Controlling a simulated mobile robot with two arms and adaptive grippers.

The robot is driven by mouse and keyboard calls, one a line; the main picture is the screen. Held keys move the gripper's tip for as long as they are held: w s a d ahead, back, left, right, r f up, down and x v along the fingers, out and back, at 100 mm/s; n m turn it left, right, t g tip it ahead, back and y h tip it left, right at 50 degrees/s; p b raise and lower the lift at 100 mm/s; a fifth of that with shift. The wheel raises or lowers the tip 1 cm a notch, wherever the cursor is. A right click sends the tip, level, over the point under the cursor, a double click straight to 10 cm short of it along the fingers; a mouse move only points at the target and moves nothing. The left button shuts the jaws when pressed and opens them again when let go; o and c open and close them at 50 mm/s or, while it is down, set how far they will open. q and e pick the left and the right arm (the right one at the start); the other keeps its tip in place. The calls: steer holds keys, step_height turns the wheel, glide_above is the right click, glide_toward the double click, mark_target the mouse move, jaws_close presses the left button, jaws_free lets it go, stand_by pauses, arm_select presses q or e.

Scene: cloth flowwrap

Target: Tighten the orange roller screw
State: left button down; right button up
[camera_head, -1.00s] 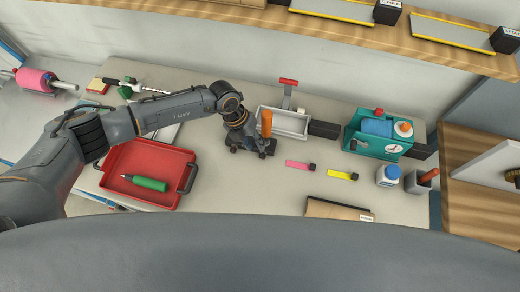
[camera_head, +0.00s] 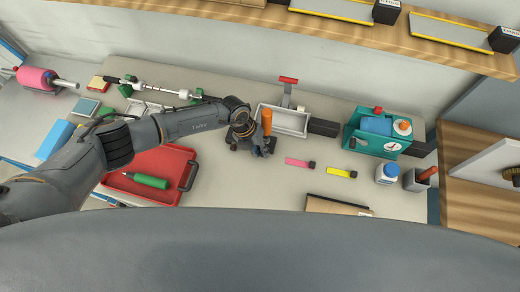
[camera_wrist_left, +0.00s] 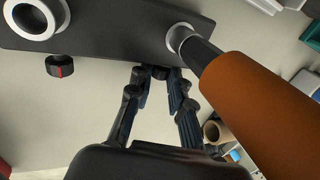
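The orange roller (camera_head: 267,122) stands on a dark block near the middle of the table, in the head view. In the left wrist view the orange roller (camera_wrist_left: 262,105) looms large at the right, its shaft in a silver ring of the black block (camera_wrist_left: 110,30). My left gripper (camera_wrist_left: 157,76) is at the block's edge beside the roller. Its fingertips close around a small dark knob, the roller screw (camera_wrist_left: 157,71), mostly hidden by them. The left gripper (camera_head: 247,143) also shows small in the head view. My right gripper is not in view.
A second knob with a red mark (camera_wrist_left: 60,66) sits on the block by an empty ring. A red tray (camera_head: 133,195) with a green screwdriver lies left. A pink roller (camera_head: 37,78) is far left.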

arm_select(q)
steer(key=shift+s+d+r+y+p, duration=0.1)
steer(key=shift+r+y+p, duration=0.15)
steer(key=shift+p, duration=0.25)
steer(key=shift+f+y, duration=0.15)
steer(key=shift+y, duration=0.4)
steer(key=shift+f, duration=0.1)
steer(key=c, duration=1.5)
jaws_free()
steer(key=v, duration=1.2)
steer(key=shift+s, duration=0.1)
